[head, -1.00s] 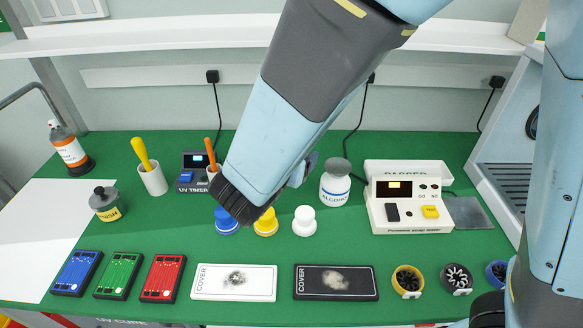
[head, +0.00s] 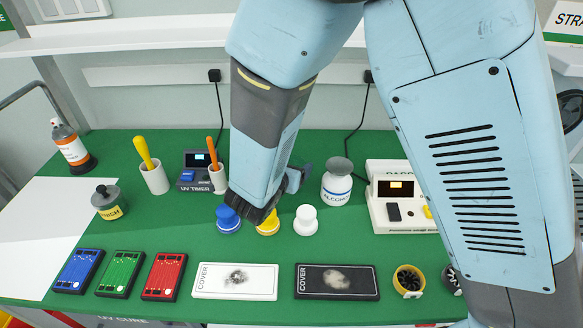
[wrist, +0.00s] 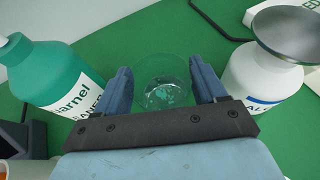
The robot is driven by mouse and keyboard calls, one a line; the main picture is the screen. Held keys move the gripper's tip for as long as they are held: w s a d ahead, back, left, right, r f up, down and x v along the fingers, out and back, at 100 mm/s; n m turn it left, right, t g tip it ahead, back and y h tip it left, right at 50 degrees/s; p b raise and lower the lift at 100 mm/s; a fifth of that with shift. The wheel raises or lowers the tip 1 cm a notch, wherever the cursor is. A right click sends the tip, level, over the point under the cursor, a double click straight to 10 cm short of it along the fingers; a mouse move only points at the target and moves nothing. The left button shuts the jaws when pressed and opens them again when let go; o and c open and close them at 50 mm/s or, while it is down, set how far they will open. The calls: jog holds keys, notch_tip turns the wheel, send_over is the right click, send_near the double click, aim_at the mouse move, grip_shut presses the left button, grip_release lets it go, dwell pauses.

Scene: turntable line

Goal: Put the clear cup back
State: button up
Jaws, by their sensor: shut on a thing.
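The clear cup (wrist: 163,88) is see-through and stands between the two blue fingers of my gripper (wrist: 163,75) in the wrist view. The fingers are shut on it, one on each side. In the head view my arm hides the cup and most of the gripper; only a bit of a blue-grey finger shows to the right of the forearm. I cannot tell whether the cup's base touches the green table (head: 330,235).
In the wrist view a green bottle (wrist: 40,75) stands close left and a white alcohol bottle (wrist: 262,75) close right. In the head view, blue (head: 228,220), yellow (head: 267,224) and white (head: 305,220) knobbed pieces stand in front of my wrist.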

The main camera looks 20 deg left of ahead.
jog(key=shift+f, duration=0.4)
jog(key=o, duration=1.2)
jog(key=v, duration=1.2)
jog(key=shift+d, duration=0.1)
